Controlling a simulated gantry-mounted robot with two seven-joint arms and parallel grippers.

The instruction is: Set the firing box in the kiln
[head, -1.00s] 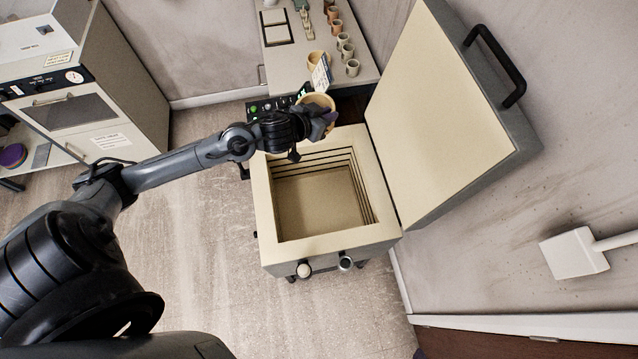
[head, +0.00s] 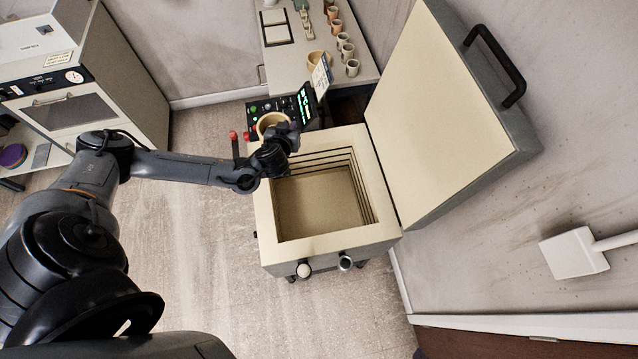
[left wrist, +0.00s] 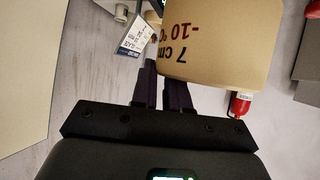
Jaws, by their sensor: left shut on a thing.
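The firing box (head: 270,123) is a tan, round, open-topped vessel. My left gripper (head: 284,133) is shut on it, beyond the back-left corner of the kiln in the head view. In the left wrist view the box (left wrist: 222,45) fills the upper right, with "7 cm" and "-10" printed on its side. The gripper's dark fingers (left wrist: 163,92) reach up to its left side; their contact is partly hidden. The kiln (head: 263,212) is open at the top, its square chamber empty. Its lid (head: 432,110) stands raised on the right. My right gripper is not in view.
A control panel with a lit screen (head: 306,103) and red parts stands behind the kiln. A table (head: 289,64) with several small pots is at the back. A cabinet (head: 135,85) stands back left. The floor (head: 190,255) left of the kiln is clear.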

